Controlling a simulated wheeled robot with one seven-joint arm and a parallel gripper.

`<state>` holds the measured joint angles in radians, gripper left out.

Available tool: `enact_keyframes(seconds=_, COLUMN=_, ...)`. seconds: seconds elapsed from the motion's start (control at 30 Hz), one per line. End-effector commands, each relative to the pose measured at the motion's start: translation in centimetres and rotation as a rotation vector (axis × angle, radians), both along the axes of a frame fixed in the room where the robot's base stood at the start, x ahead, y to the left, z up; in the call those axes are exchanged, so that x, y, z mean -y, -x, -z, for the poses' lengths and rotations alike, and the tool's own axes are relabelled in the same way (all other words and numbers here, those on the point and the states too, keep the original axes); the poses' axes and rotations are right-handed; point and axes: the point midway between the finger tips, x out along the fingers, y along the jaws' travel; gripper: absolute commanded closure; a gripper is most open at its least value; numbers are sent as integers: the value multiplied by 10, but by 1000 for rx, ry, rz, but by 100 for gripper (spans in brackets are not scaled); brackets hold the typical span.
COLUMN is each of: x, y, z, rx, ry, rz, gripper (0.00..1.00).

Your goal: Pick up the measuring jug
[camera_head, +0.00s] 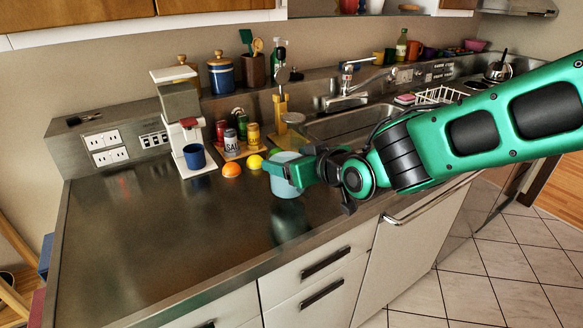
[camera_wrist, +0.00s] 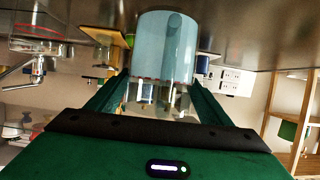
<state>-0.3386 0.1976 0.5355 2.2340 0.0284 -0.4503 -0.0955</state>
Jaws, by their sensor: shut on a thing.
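The measuring jug, a light blue vessel (camera_head: 284,186), is at the front of the steel counter, near its edge. My gripper (camera_head: 300,170) reaches it from the right and is shut on it, with green fingers at its sides. In the wrist view the jug (camera_wrist: 165,47) stands between the two fingers (camera_wrist: 158,100), and the picture is upside down. Dark reflections show on the counter below the jug. I cannot tell whether its base touches the counter. Part of the jug is hidden by my fingers.
An orange (camera_head: 232,170) and a lemon (camera_head: 255,162) lie just left of the jug. A blue mug (camera_head: 195,156) stands at a white coffee machine (camera_head: 177,120). Jars stand behind. The sink (camera_head: 345,124) is at the back right. The counter's left front (camera_head: 150,240) is clear.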

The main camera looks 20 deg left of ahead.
Motion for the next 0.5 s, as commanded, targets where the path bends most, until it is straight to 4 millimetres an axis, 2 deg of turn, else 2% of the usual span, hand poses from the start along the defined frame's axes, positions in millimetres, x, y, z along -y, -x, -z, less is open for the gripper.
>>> enact_keyframes(seconds=0.07, x=0, y=0, z=-11, rx=5, ry=-4, rz=1, gripper=80)
enact_keyframes(seconds=0.5, x=9, y=42, z=-35, rx=6, ry=-2, rz=-2, gripper=80)
